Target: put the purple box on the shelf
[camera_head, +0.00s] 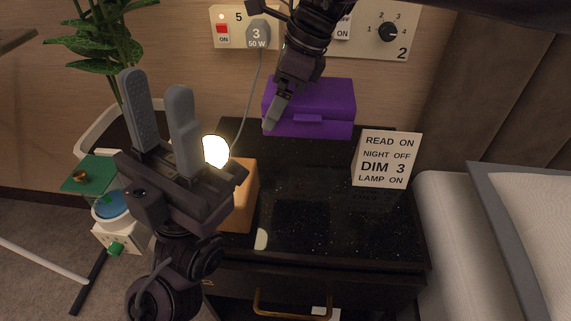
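The purple box (325,102) is at the back of the black nightstand top (300,180), near the wall. Its lid looks shut, with a small tab on the front. I cannot tell whether it rests on the top or is held just above it. My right gripper (271,126) comes down from the top of the view and overlaps the box's left end. It shows edge-on, so its grip is unclear. My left gripper (157,83) is open and empty, fingers pointing up, left of the nightstand and apart from the box. No shelf shows clearly.
A lit lamp (215,151) with an orange base (243,195) stands at the nightstand's left. A lettered sign (387,159) stands at its right. A plant (95,40) is at upper left, the bed (535,220) at right. The nightstand's front middle is clear.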

